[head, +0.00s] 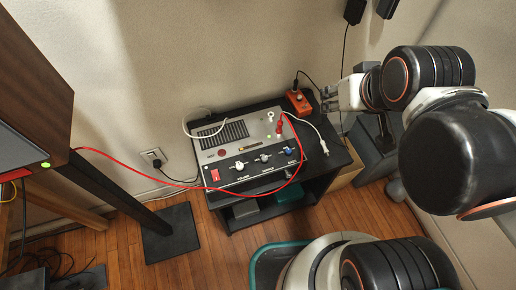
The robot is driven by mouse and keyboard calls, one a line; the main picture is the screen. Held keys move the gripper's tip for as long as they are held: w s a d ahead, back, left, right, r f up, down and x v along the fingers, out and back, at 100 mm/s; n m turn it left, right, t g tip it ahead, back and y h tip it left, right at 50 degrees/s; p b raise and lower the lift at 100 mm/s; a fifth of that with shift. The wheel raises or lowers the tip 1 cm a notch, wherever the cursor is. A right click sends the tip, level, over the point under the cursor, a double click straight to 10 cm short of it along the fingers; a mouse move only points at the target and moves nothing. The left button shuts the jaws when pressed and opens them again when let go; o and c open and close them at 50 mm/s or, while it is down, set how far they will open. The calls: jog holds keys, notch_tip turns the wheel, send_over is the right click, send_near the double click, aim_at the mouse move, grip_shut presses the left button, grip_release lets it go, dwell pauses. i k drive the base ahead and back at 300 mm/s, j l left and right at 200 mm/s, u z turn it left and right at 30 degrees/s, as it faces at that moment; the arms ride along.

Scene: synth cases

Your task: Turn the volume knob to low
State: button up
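A grey amplifier-like box (221,155) lies on a small black table with its control panel facing up. Three knobs sit in a row near its front edge: a pale one (239,165) at left, another pale one (264,158) in the middle and a blue one (288,151) at right. Their labels are too small to read, so I cannot tell which is the volume knob or where it points. My gripper (328,97) is to the right of the box, apart from the knobs. Its fingers are too small to show whether they are open or shut.
A red cable (130,160) runs from the left cabinet (45,95) across the box. A white cable (309,125) lies over its right side. An orange box (299,102) stands on the black table (335,155) behind it. A red switch (215,175) is at the panel's left.

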aim_at(240, 167)
jog(key=l+u, duration=0.4)
jog(key=l, duration=0.25)
jog(key=k+l+u, duration=0.1)
jog(key=l+u, duration=0.25)
jog(key=l, duration=0.25)
jog(key=j+z, duration=0.1)
